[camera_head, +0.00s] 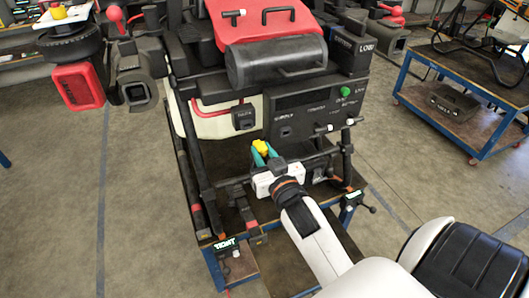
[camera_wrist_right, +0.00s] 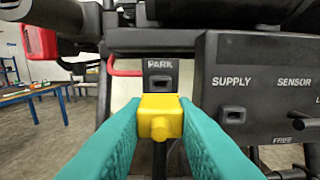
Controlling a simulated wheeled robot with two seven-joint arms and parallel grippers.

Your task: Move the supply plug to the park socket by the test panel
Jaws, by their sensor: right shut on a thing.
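The yellow supply plug (camera_head: 261,146) is held between the teal fingers of my right gripper (camera_head: 264,155), which is shut on it. In the right wrist view the plug (camera_wrist_right: 161,115) sits between the fingertips, in front of and just below the park socket (camera_wrist_right: 160,84), a dark box labelled PARK. The park socket (camera_head: 243,117) hangs left of the dark test panel (camera_head: 312,108). Plug and socket look apart in the head view. The socket marked SUPPLY (camera_wrist_right: 234,115) on the panel is empty. My left gripper is not in view.
A black horizontal bar (camera_head: 225,182) and posts of the drone frame lie close around my gripper. A black tank (camera_head: 277,62) is above. A blue cart (camera_head: 450,105) stands at the right.

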